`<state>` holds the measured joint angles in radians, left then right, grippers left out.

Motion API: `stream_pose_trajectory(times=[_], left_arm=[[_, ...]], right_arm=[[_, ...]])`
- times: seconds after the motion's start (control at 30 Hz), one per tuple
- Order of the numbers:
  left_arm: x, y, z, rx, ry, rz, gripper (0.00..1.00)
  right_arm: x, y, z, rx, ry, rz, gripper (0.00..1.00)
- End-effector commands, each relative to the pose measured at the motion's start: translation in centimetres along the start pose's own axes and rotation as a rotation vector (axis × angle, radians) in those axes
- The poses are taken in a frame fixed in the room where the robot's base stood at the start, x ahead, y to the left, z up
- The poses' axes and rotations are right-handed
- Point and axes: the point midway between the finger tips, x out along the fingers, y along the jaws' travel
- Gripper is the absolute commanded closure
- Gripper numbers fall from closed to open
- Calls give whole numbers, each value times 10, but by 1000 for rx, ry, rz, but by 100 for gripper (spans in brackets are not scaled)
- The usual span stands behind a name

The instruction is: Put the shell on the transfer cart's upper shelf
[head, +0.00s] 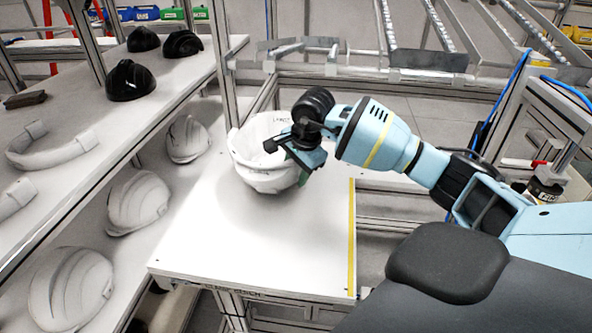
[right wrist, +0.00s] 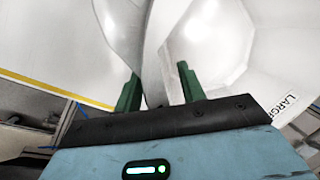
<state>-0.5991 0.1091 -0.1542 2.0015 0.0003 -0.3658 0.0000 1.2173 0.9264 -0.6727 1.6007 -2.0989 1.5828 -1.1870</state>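The white helmet shell (head: 258,148) is at the far part of the white upper shelf (head: 255,255) of the cart, hollow side up. A soft shadow lies under it; I cannot tell for sure whether it touches the shelf. My right gripper (head: 296,158) is at the shell's right rim. In the right wrist view, its green fingers (right wrist: 158,90) stand apart on either side of the shell's wall (right wrist: 218,45), with a visible gap beside it. The lettering LARGE shows on the shell. My left gripper is out of view.
A rack on the left holds black shells (head: 130,80) above and white shells (head: 138,203) below. The near part of the cart shelf is clear, with a yellow strip (head: 351,240) along its right edge. A roller-rail frame (head: 420,62) stands behind.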

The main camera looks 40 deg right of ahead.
Motion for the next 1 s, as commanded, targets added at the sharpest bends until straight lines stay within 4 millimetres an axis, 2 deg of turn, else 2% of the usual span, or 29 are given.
stream_pose_trajectory(times=[0.27, 0.37, 0.8, 1.0], left_arm=[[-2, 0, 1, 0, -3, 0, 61], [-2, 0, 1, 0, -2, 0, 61], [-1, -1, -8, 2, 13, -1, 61], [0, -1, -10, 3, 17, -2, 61]], right_arm=[[-8, -2, 0, 0, 0, -4, 60], [-22, -2, -1, -1, 1, -5, 60], [-104, -2, 0, 0, 1, -3, 60], [-120, -1, 0, 0, 1, -1, 60]])
